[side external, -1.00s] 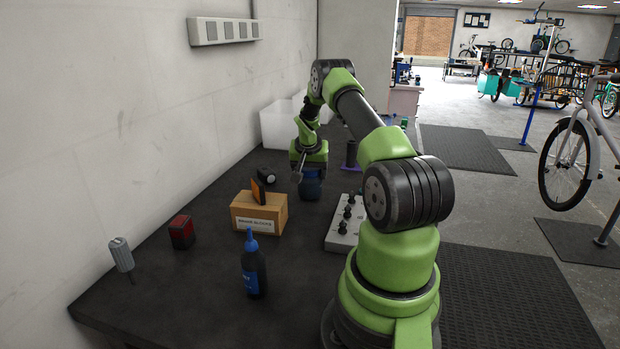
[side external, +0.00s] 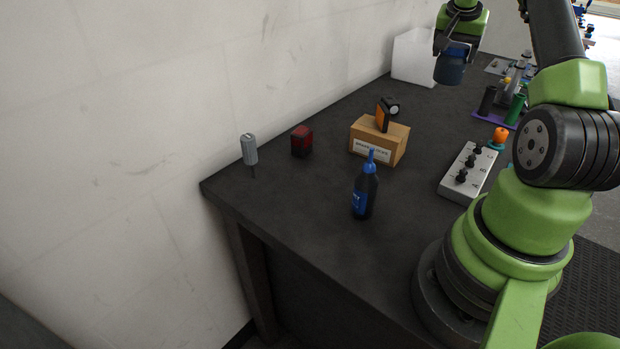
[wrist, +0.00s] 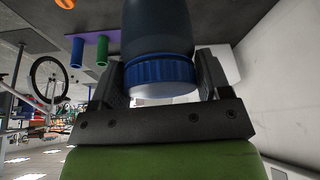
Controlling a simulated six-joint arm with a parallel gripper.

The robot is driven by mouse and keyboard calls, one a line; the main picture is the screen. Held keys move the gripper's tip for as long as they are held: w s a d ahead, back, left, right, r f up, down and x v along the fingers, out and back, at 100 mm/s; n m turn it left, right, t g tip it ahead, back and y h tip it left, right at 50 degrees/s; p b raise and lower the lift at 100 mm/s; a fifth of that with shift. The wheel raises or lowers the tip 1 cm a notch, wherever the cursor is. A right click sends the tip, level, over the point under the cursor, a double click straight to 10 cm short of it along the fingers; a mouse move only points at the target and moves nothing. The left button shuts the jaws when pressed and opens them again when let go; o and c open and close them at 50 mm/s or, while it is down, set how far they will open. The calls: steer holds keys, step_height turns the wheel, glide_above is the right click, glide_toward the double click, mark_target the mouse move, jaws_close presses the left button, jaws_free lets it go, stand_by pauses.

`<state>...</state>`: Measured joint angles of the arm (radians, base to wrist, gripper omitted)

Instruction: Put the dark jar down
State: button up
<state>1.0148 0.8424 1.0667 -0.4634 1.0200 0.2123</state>
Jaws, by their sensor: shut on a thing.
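The dark jar (side external: 449,68) is dark blue and held under my gripper (side external: 455,45) in the side view, at the back of the table near the white bin. The wrist view shows the jar's dark body (wrist: 157,28) and its ribbed blue lid (wrist: 160,70) between the two fingers of my gripper (wrist: 160,82). My gripper is shut on the jar at its lid end. The jar appears to hang above the dark tabletop (side external: 290,215); the exact gap below it is hard to judge.
A white bin (side external: 413,60) stands behind the jar. A purple rack (side external: 488,119) with green and dark cylinders is to the right. Nearer are a cardboard box (side external: 372,150), a blue-capped bottle (side external: 363,196), a grey knobbed block (side external: 460,184) and a red item (side external: 301,141).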

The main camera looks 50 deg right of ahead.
steer(key=w+a, duration=0.9)
steer(key=a, duration=0.1)
steer(key=w+a+n+t, duration=0.1)
steer(key=w+a, duration=0.1)
steer(key=a, duration=1.1)
steer(key=w+a+n, duration=0.2)
steer(key=w+a, duration=0.1)
steer(key=a, duration=1)
steer(key=shift+f, duration=7.65)
steer(key=shift+f+m+y, duration=0.15)
steer(key=shift+m+y, duration=0.15)
steer(key=o, duration=1)
